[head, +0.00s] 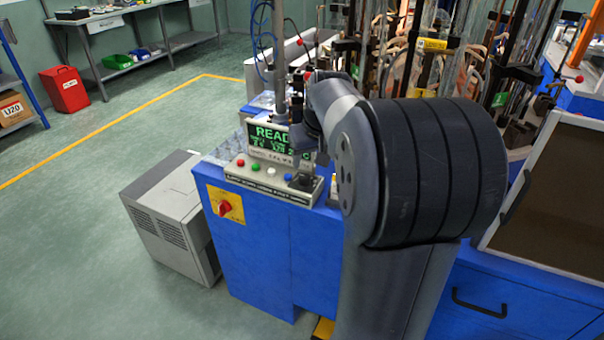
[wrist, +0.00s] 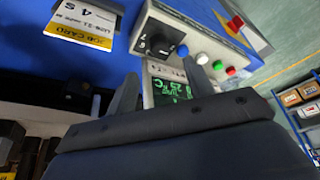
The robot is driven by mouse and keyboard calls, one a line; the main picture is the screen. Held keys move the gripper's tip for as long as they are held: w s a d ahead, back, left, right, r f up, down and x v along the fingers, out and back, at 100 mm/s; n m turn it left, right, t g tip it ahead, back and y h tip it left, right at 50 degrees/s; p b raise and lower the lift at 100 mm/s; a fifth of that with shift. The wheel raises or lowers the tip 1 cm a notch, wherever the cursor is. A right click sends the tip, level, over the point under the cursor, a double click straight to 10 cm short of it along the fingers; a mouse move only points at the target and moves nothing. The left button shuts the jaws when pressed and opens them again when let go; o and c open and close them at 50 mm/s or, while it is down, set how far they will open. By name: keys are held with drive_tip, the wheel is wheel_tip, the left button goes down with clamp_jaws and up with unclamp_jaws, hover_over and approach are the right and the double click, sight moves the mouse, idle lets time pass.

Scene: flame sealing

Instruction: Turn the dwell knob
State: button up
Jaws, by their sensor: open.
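The dwell knob is most likely the black round knob (wrist: 160,46) on a dark square plate at one end of the pale control panel (wrist: 200,30). In the head view the black knob (head: 303,181) sits at the panel's right end, beside the blue button. My gripper (wrist: 160,70) is open and empty in the wrist view. Its two fingers point toward the panel, and the knob shows just beyond and between the fingertips, apart from them as far as I can tell. In the head view my arm hides most of the gripper (head: 306,138), which is above the panel by the display.
Red, green, white and blue buttons (head: 287,175) line the panel close to the knob. A green-lit display (head: 272,138) stands behind it. A red switch (head: 225,207) is on the blue cabinet's front. Glass tubes and rods crowd the right.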

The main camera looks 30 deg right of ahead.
sight(305, 177)
drive_tip(key=b+x, duration=0.1)
drive_tip(key=x, duration=0.7)
drive_tip(key=shift+f, duration=0.1)
drive_tip(key=c, duration=1)
drive_tip(key=shift+o, duration=0.2)
